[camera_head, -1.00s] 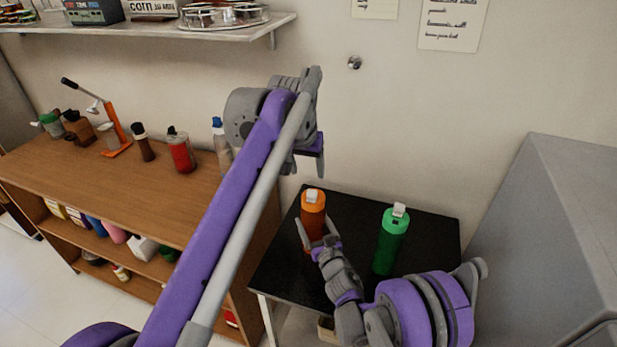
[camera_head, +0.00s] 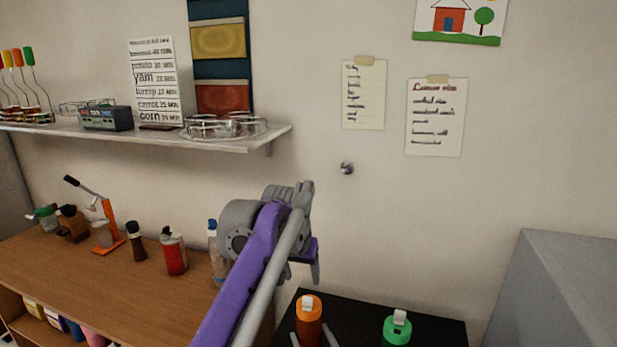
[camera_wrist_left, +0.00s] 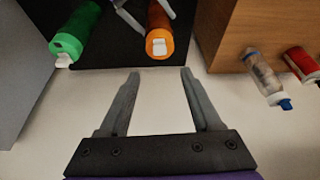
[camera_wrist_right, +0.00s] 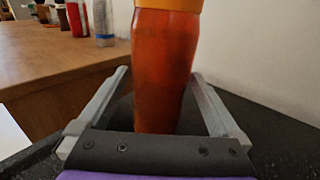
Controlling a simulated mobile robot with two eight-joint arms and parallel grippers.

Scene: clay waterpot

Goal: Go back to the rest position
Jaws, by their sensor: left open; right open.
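An orange bottle (camera_head: 308,318) with a white cap stands upright on a black tabletop (camera_head: 352,318). My right gripper (camera_wrist_right: 160,73) is open, its fingers on either side of the orange bottle (camera_wrist_right: 165,65) with gaps visible between. In the head view only its fingertips show, at the bottom edge. My left gripper (camera_wrist_left: 160,73) is open and empty, raised above the black table near the wall. In the head view its fingers are largely hidden by its own wrist. A green bottle (camera_head: 397,331) with a white cap stands to the right of the orange one.
A wooden counter (camera_head: 95,285) on the left holds a red bottle (camera_head: 173,255), a clear blue-capped bottle (camera_head: 216,262) and an orange press (camera_head: 110,230). A wall shelf (camera_head: 200,142) is above. A grey cabinet (camera_head: 545,295) stands at the right.

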